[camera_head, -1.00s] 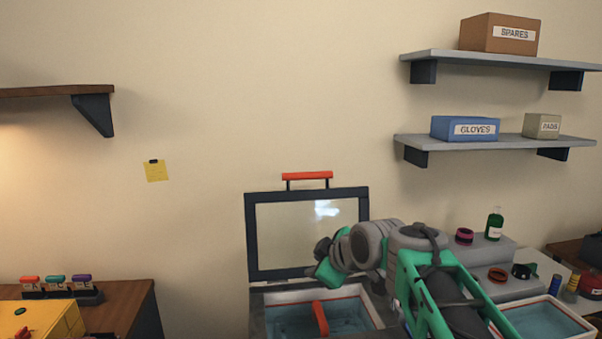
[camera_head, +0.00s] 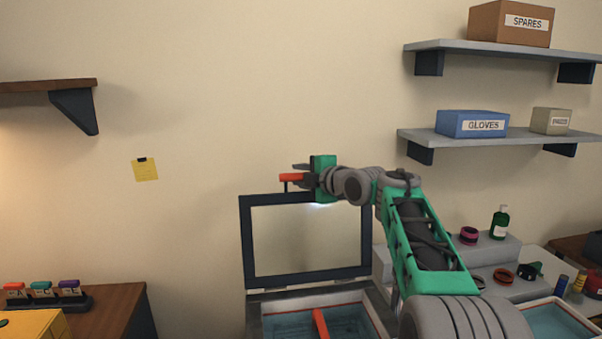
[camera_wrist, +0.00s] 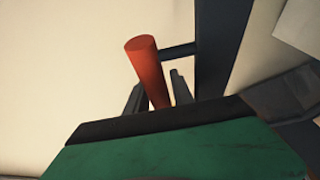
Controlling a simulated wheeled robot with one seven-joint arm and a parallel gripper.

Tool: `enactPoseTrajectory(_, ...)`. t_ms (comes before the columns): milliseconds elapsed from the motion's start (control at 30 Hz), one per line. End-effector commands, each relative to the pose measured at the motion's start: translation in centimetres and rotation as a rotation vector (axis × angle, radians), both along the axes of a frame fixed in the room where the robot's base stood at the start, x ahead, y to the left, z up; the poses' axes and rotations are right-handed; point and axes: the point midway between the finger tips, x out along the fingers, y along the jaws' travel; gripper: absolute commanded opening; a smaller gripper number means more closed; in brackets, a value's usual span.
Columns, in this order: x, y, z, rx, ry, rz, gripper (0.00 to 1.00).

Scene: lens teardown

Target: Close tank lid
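The tank lid (camera_head: 245,240) stands upright at the back of the tank (camera_head: 254,325), a dark frame around a clear pane. Its red bar handle (camera_head: 290,178) runs along the lid's top edge; my gripper hides the right part. My gripper (camera_head: 303,174) is at the handle, with its fingers pointing left along the bar. In the wrist view the red handle (camera_wrist: 147,65) passes between the two fingers (camera_wrist: 158,95). The fingers look spread around it; whether they touch it is unclear. The tank below is open, with bluish liquid and a red bar inside.
A second liquid-filled basin (camera_head: 555,318) is at the lower right. A grey stepped stand (camera_head: 490,255) with a green bottle (camera_head: 500,222) and rings stands right of the lid. Shelves with boxes hang at the upper right.

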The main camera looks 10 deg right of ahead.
Motion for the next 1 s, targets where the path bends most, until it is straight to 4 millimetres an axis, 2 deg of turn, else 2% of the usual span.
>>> enactPoseTrajectory(167,-0.02,0.07,-0.04,0.000,0.000,0.001,0.28)
enactPoseTrajectory(500,-0.04,0.12,-0.04,0.001,0.000,0.001,0.00)
enactPoseTrajectory(1000,-0.04,0.12,-0.06,0.001,0.001,0.001,0.00)
